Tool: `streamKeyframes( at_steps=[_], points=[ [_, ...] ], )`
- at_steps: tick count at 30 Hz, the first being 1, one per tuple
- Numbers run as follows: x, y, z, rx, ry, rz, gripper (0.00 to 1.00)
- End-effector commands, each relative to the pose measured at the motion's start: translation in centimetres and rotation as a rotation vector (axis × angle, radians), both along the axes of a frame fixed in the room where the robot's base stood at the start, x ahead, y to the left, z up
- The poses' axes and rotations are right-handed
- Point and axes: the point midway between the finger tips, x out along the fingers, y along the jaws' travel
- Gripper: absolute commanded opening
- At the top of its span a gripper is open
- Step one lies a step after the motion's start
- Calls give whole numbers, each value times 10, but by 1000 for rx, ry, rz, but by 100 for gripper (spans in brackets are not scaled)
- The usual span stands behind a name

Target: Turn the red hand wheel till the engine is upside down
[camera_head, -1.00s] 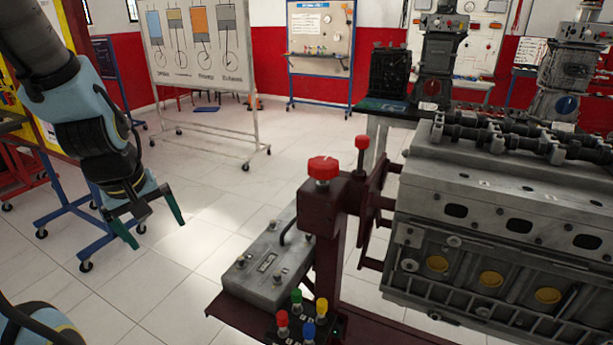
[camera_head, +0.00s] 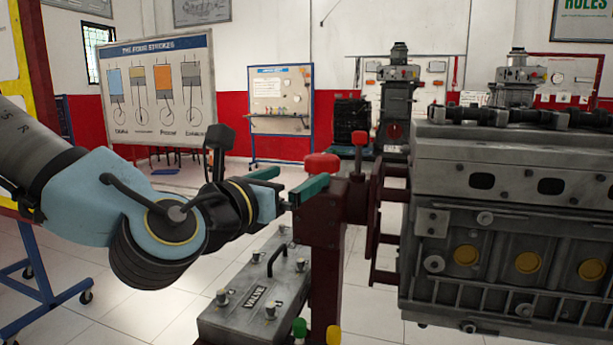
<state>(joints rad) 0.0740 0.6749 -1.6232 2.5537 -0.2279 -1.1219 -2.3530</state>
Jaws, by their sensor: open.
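The grey engine (camera_head: 510,220) hangs on a dark red stand at right, with its valve gear on top. A bright red round knob (camera_head: 322,163) sits on top of the stand's post. A smaller red knob (camera_head: 360,140) stands on a lever just behind it. I cannot tell for sure which of these parts is the hand wheel. My gripper (camera_head: 299,177) is open and empty, its green fingers pointing right. The nearer finger overlaps the post just below the red knob in the picture. Whether it touches is unclear.
Green (camera_head: 299,328) and yellow (camera_head: 333,336) knobs show at the bottom edge. A dark red mounting frame (camera_head: 388,225) joins post and engine. Display boards stand behind, with open floor between.

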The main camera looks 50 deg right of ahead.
Motion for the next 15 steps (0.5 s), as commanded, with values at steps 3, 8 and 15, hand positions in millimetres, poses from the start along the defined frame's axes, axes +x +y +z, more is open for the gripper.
streamKeyframes(
  at_steps=[3,8,15],
  points=[
    [0,-6,5,-2,5,-1,100],
    [2,-21,6,2,2,-2,100],
    [7,-65,1,1,-1,-1,100]
  ],
)
